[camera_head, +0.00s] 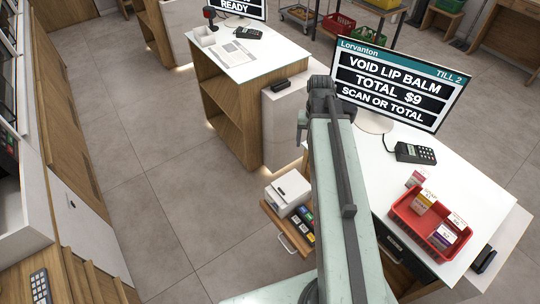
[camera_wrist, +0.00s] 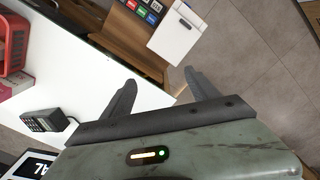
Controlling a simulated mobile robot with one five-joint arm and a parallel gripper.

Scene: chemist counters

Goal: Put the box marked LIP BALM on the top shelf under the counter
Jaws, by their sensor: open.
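In the head view, small boxes stand in a red tray (camera_head: 398,217) on the white counter (camera_head: 375,155): a yellow-and-white one (camera_head: 423,201), a purple-and-white one (camera_head: 442,237) and a reddish one (camera_head: 457,221). A red-and-white box (camera_head: 416,178) is at the tray's back edge. Their print is too small to read, so I cannot tell which is LIP BALM. The near counter's under-shelves are mostly hidden. In the wrist view, my gripper (camera_wrist: 160,92) is open and empty above the counter edge, apart from the tray (camera_wrist: 14,42).
The till screen (camera_head: 395,85) reads "VOID LIP BALM". A card terminal (camera_head: 414,153) lies near the tray. A white printer (camera_head: 288,192) sits on a pulled-out wooden drawer (camera_head: 285,232) beside the counter. Another counter has open wooden shelves (camera_head: 229,112). The grey floor at left is clear.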

